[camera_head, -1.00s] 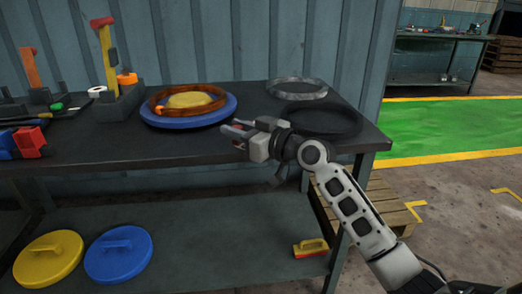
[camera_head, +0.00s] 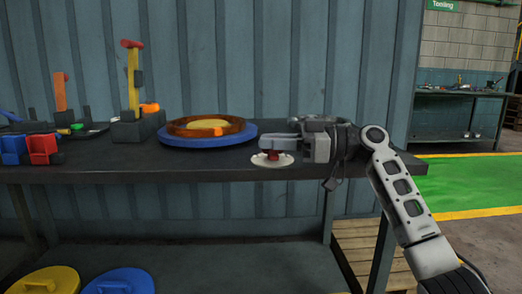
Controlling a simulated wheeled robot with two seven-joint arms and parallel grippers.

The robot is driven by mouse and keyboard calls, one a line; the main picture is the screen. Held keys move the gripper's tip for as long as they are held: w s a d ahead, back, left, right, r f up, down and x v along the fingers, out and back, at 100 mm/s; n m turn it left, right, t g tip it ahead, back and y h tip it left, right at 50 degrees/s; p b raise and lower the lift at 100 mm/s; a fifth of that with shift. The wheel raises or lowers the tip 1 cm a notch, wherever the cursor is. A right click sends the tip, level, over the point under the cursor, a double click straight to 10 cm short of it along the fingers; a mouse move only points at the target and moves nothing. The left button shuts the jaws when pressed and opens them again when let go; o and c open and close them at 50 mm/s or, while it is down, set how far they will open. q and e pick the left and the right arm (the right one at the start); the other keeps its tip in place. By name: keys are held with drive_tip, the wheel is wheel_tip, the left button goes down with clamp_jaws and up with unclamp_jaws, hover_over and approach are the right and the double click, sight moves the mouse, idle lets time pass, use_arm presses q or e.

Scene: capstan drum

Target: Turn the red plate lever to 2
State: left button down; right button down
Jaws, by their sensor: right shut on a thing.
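A round white plate (camera_head: 271,164) shows at the front of the dark bench top. A small red lever piece (camera_head: 272,154) stands over its middle, partly covered by the fingers. My right gripper (camera_head: 275,144) reaches in from the right just above the plate. Its jaws are shut on the red lever, with the fingers pointing left. No number or mark on the plate can be read. My left gripper is not in view.
A blue disc (camera_head: 185,140) with a brown ring (camera_head: 207,121) lies left of my gripper. A yellow lever with a red top (camera_head: 133,80) stands further left, near red (camera_head: 43,148) and blue blocks (camera_head: 13,150).

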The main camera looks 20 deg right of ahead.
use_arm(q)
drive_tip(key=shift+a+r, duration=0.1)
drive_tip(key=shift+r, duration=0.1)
use_arm(e)
drive_tip(key=shift+d+n+g+y, duration=0.2)
drive_tip(key=shift+n+g+y, duration=0.1)
drive_tip(key=shift+g, duration=0.1)
drive_tip(key=c, duration=1.2)
unclamp_jaws()
drive_tip(key=shift+r, duration=0.1)
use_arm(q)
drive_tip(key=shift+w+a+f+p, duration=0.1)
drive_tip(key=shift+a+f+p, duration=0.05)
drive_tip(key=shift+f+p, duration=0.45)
use_arm(e)
drive_tip(key=v, duration=1.6)
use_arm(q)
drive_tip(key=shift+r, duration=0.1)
